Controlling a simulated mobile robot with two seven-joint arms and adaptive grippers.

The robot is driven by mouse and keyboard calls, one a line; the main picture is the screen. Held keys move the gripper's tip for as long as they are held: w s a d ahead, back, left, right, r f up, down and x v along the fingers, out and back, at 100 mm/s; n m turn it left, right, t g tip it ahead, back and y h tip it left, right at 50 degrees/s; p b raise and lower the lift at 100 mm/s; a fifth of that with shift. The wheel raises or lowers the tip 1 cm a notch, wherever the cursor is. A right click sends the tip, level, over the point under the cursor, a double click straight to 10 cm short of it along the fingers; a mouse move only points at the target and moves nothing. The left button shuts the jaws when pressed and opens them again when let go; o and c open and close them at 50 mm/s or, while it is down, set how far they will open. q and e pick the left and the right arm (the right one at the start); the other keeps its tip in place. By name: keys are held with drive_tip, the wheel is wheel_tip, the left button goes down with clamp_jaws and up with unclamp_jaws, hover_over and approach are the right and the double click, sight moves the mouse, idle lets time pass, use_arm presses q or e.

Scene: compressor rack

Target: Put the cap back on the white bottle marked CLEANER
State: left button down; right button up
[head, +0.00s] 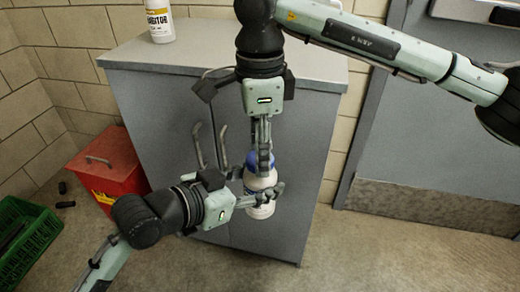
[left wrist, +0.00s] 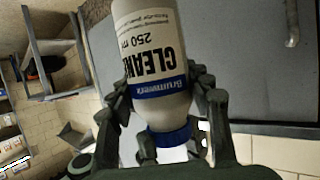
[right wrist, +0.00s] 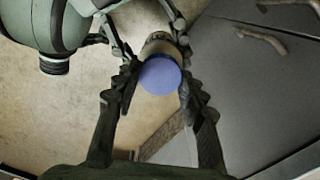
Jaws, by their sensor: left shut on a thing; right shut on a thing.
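The white bottle marked CLEANER (head: 262,209) is held upright in front of the grey cabinet. Its label shows upside down in the left wrist view (left wrist: 152,60). My left gripper (head: 264,192) comes from the left and is shut around the bottle's body. The blue cap (right wrist: 160,75) is at the bottle's mouth; it also shows in the left wrist view (left wrist: 172,140). My right gripper (head: 264,162) points down from above and is shut on the cap, one finger on each side. The cap appears to sit against the neck, but I cannot tell whether it is threaded tight.
The grey cabinet (head: 170,100) with two door handles stands behind the bottle. Another white bottle (head: 159,22) stands on its top. A red box (head: 112,160) and a green crate (head: 40,240) are on the floor at left. A grey door (head: 440,130) is at right.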

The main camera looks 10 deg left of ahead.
drive_tip(key=shift+m, duration=0.8)
drive_tip(key=o, duration=1.4)
drive_tip(key=shift+c, duration=0.2)
drive_tip(key=shift+r, duration=0.1)
wheel_tip(320, 180, up, 12)
